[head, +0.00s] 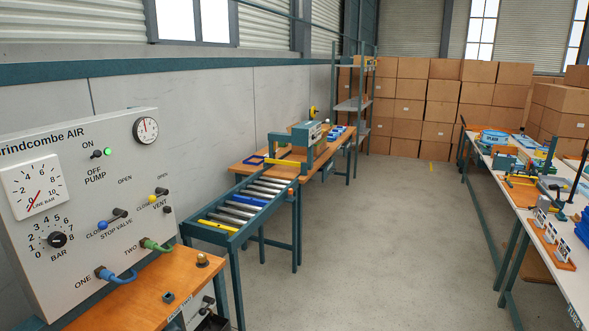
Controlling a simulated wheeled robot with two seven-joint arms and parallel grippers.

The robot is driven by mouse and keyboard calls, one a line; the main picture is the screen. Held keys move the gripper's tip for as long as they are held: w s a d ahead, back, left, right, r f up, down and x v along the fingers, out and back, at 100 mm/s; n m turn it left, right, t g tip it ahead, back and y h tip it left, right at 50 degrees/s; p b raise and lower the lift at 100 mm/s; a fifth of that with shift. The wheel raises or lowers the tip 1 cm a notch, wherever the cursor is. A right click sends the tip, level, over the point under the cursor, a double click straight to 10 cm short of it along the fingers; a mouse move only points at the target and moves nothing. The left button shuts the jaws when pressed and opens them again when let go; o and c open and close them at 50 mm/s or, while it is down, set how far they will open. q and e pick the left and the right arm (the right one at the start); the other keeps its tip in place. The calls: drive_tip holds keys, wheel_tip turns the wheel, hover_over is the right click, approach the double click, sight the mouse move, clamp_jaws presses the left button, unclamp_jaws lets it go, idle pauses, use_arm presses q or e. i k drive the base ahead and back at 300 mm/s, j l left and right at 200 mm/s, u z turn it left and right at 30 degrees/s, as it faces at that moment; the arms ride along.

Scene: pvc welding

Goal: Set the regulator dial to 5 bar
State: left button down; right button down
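The regulator dial (57,240) is a black knob low on the grey panel (130,190) at the left. Numbers run around it from 0 at the left over the top, with BAR printed below. Its pointer mark is too small to read for certain. Above it is a square white line gauge (33,187) with a red needle slanting between lower left and upper right. A small round gauge (146,130) sits at the panel's upper right. Neither of my grippers is in view.
Blue (120,277) and green (157,246) hoses stick out below. A roller conveyor (245,205) stands beyond; the floor rightwards is clear.

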sight(56, 239)
drive_tip(key=u, duration=1.35)
